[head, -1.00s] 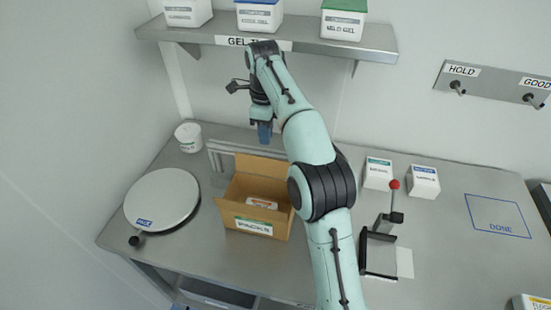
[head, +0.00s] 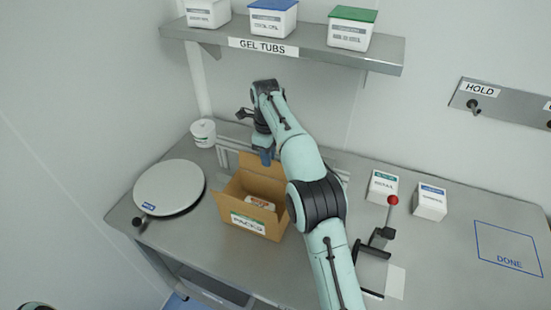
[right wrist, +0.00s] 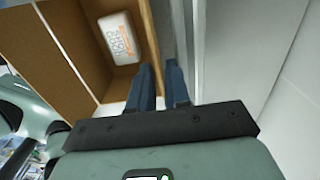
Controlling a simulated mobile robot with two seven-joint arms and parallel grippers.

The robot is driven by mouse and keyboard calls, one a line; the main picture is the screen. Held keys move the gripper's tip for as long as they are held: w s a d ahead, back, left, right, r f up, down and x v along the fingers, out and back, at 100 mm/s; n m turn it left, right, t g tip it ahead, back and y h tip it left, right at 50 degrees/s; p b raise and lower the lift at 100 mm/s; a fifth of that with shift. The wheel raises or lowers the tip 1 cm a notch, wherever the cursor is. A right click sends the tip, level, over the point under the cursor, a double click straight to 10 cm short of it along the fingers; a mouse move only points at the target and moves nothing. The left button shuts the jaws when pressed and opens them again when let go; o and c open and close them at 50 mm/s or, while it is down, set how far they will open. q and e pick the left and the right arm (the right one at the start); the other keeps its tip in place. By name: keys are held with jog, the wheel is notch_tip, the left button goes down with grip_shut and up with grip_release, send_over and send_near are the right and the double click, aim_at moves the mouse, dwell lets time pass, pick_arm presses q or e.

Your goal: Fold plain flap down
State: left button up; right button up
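An open brown carton (head: 228,203) stands on the bench with a "PACKS" label on its front. Its plain back flap (head: 247,163) stands up, and a white pack with orange print (head: 260,202) lies inside. My left gripper is not in view.
A round scale (head: 170,186) and a white tub (head: 203,132) are left of the carton. A metal rail is close behind it. A lever device with a red knob (head: 393,200) and two white boxes stand right. A shelf of tubs (head: 300,50) hangs above.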

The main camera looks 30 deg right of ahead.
jog(key=shift+f, duration=0.35)
jog(key=shift+a, duration=0.1)
